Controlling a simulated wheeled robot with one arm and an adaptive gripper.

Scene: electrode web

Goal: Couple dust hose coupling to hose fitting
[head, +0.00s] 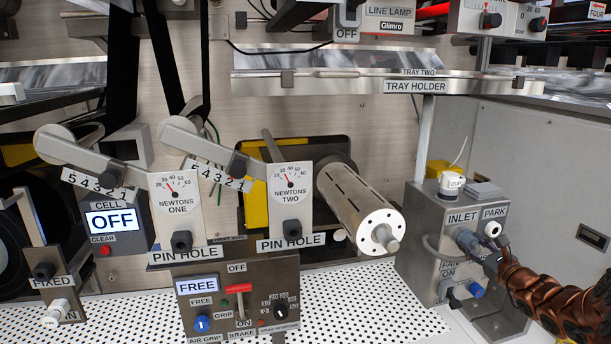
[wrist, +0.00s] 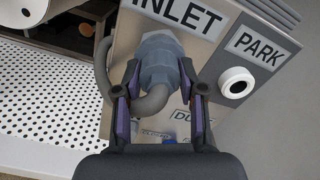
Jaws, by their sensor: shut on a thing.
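The dust hose coupling is a blue-grey ribbed piece (head: 467,240) at the front of the grey box, just below the INLET label. It also shows in the wrist view (wrist: 160,52), with a grey hose (wrist: 157,100) bending away from it. My gripper (head: 490,257) is shut on the coupling, with one finger on each side of it in the wrist view (wrist: 160,75). The coupling's far end meets the box face at INLET. The hose fitting is hidden behind it, so I cannot tell how deeply they are joined.
The white PARK ring (head: 493,229) is empty, right of INLET; it also shows in the wrist view (wrist: 237,82). A white cap (head: 451,183) stands on the box. A blue knob (head: 475,290) is below. A metal roller (head: 360,205) and perforated table (head: 370,315) lie left.

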